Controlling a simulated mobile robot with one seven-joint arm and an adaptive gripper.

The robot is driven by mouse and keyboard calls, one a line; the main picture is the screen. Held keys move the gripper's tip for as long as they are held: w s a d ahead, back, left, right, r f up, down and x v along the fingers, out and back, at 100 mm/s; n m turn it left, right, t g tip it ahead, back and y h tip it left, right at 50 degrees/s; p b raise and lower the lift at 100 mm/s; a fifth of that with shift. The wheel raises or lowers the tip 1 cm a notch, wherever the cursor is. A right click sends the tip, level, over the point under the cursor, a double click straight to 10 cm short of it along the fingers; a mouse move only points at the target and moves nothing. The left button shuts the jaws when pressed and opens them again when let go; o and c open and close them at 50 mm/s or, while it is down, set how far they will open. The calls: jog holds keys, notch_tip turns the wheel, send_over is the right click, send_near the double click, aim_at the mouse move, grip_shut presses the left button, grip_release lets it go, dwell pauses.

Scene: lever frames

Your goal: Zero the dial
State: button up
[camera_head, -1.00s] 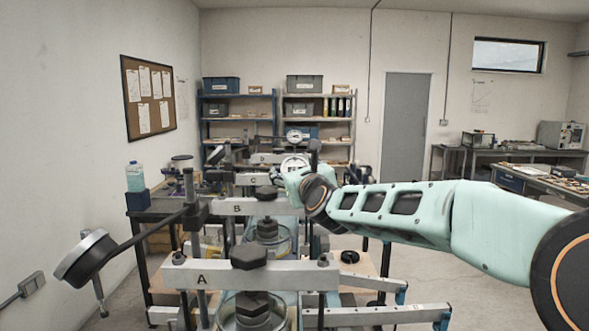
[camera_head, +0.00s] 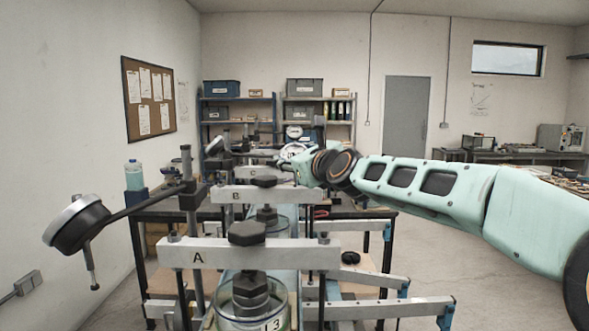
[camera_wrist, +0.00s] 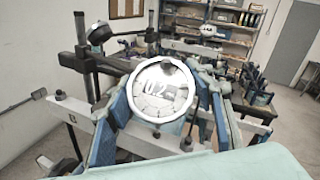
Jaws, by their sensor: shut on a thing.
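A round dial (camera_wrist: 158,92) with a pale face and silver rim fills the middle of the wrist view. Large dark marks on its face are hard to read. My gripper (camera_wrist: 163,100) has its blue fingers on both sides of this dial, shut on its rim. In the head view the dial (camera_head: 291,151) shows small, beside my gripper (camera_head: 303,168), partly behind it. Another dial (camera_head: 78,225), black-backed with a silver rim, hangs tilted on an arm at the left front; its face is turned away.
Lever frames stand in a row, with beam A (camera_head: 240,255) nearest and beam B (camera_head: 265,195) behind. Jar L3 (camera_head: 250,312) sits under beam A. Blue-ended levers (camera_head: 402,283) stick out to the right. A bottle (camera_head: 134,175) stands left. Floor is clear at right.

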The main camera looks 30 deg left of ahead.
jog(key=shift+f+n+g+y+b, duration=0.1)
jog(key=shift+n+g+y+b, duration=0.25)
jog(key=shift+n+g, duration=0.5)
jog(key=shift+r+n+g+p, duration=0.3)
jog(key=shift+n+g+p, duration=0.35)
jog(key=shift+n, duration=0.6)
jog(key=n+g+p, duration=0.2)
jog(key=p, duration=0.1)
jog(key=shift+r+n+p, duration=0.15)
jog(key=shift+n+p, duration=0.15)
jog(key=n+g+p, duration=0.2)
jog(key=n+p, duration=0.1)
jog(key=p, duration=0.3)
jog(key=shift+s+r, duration=0.1)
jog(key=n+p, duration=0.1)
jog(key=g+h+p, duration=0.1)
jog(key=p, duration=0.1)
jog(key=shift+a+f+n, duration=0.1)
jog(key=shift+f+n, duration=0.15)
jog(key=shift+n, duration=0.15)
jog(key=shift+s+f+n+g+h, duration=0.1)
jog(key=shift+f+n+g+h, duration=0.15)
jog(key=shift+n+g, duration=0.35)
jog(key=shift+n, duration=0.3)
jog(key=shift+r+n+g+h, duration=0.1)
jog(key=shift+n+g+h, duration=0.4)
jog(key=shift+n+g, duration=0.15)
